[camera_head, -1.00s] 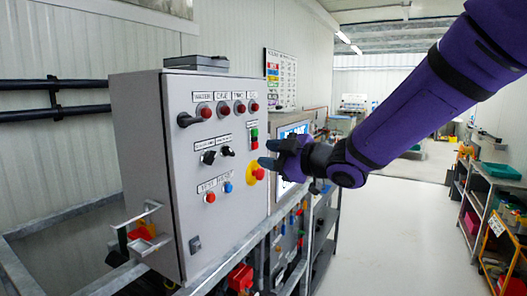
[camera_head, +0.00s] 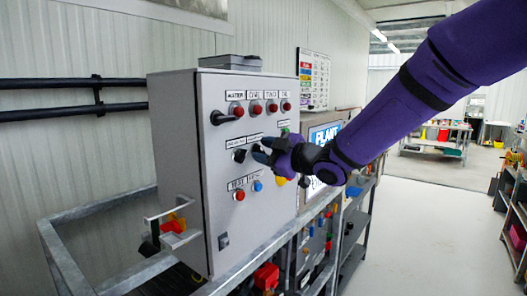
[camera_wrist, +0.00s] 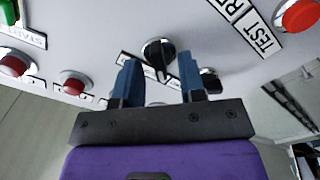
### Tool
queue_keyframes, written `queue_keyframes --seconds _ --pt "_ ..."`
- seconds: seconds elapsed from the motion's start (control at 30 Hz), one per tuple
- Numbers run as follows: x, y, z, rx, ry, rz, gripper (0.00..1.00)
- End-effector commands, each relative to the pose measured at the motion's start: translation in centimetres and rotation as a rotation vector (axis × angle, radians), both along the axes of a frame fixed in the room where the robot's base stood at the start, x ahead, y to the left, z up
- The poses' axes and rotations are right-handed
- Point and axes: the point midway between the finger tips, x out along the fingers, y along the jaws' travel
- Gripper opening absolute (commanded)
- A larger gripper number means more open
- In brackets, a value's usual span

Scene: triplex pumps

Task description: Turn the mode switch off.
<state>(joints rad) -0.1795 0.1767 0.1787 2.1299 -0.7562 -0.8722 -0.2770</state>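The grey control cabinet (camera_head: 249,215) carries the switches on its front panel. Two black rotary knobs sit in its middle row; the left knob (camera_head: 239,155) shows clearly, and the right one is largely hidden by my gripper (camera_head: 263,150) in the head view. In the wrist view a black knob with a pale pointer mark (camera_wrist: 158,52) lies between and just ahead of the two blue fingertips of my gripper (camera_wrist: 158,68). A second black knob (camera_wrist: 208,78) shows partly behind the right finger. My gripper is open; contact with the knob cannot be told. The knob labels are unreadable.
Red buttons (camera_head: 255,109) line the panel's top row, beside a black handle (camera_head: 222,118). A red button (camera_head: 239,195) and a blue button (camera_head: 257,186) sit below the knobs. A yellow-based button (camera_head: 281,181) is partly hidden by my gripper. Open floor (camera_head: 430,225) lies right.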

Motion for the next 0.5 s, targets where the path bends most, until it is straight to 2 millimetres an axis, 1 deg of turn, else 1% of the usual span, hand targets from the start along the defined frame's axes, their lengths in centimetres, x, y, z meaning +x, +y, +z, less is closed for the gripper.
queue_keyframes --seconds 0.13,0.37,0.4,0.47,0.5 --pt "0.38 0.49 -0.04 0.000 0.000 0.000 0.37" --pt "0.41 0.51 -0.02 -0.001 0.000 -0.001 0.37" --pt "0.41 0.51 -0.02 -0.001 0.000 -0.001 0.33" --pt "0.40 0.50 -0.02 -0.001 0.000 -0.001 0.19" --pt "0.40 0.50 -0.01 -0.001 0.000 -0.001 0.10"
